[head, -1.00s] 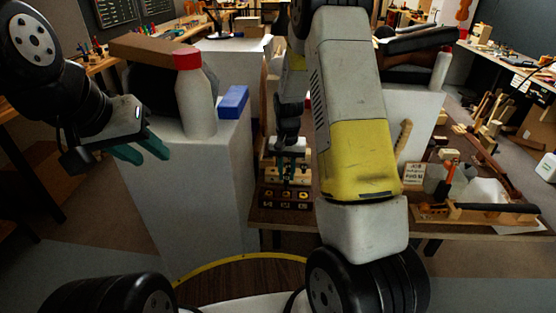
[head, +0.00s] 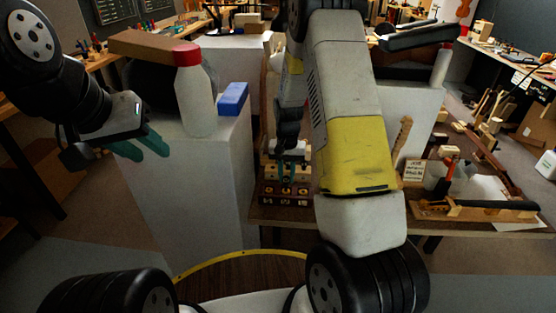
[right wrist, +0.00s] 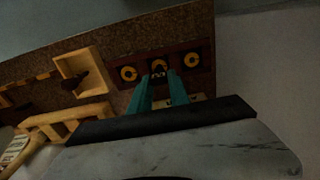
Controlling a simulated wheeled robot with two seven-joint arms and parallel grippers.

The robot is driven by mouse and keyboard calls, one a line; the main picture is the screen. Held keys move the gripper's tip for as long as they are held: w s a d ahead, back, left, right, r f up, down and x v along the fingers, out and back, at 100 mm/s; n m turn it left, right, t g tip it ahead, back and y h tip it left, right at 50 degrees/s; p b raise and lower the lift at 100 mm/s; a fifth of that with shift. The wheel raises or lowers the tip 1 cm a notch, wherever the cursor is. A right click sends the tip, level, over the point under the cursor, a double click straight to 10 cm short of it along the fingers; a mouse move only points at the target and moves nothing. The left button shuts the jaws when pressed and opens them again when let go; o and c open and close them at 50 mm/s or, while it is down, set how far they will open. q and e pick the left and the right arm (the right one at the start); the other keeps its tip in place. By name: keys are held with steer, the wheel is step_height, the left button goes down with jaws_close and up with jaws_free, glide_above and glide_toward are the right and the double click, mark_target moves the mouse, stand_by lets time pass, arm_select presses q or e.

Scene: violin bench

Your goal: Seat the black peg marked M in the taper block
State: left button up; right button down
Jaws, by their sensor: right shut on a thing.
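The taper block (right wrist: 144,73) is a dark red-brown bar with a row of yellow-ringed holes. It also shows on the bench in the head view (head: 272,200). My right gripper (right wrist: 158,82) has its teal fingers shut on a small dark peg (right wrist: 158,74), at the block's middle ring. The fingers hide most of the peg, and I cannot read its mark or tell how deep it sits. In the head view my right gripper (head: 287,182) points down just over the block. My left gripper (head: 142,148) is open and empty, beside the white pedestal at left.
A yellow open box (right wrist: 84,66) lies beside the block in the right wrist view. A white bottle with a red cap (head: 196,100) and a blue box (head: 233,98) stand on the left pedestal (head: 190,190). A small sign (head: 414,170) and tools stand on the bench at right.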

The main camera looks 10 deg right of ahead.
steer(key=shift+f, duration=1.15)
steer(key=c, duration=1.1)
jaws_free()
steer(key=shift+c, duration=0.2)
step_height(320, 180, up, 8)
steer(key=shift+f, duration=0.15)
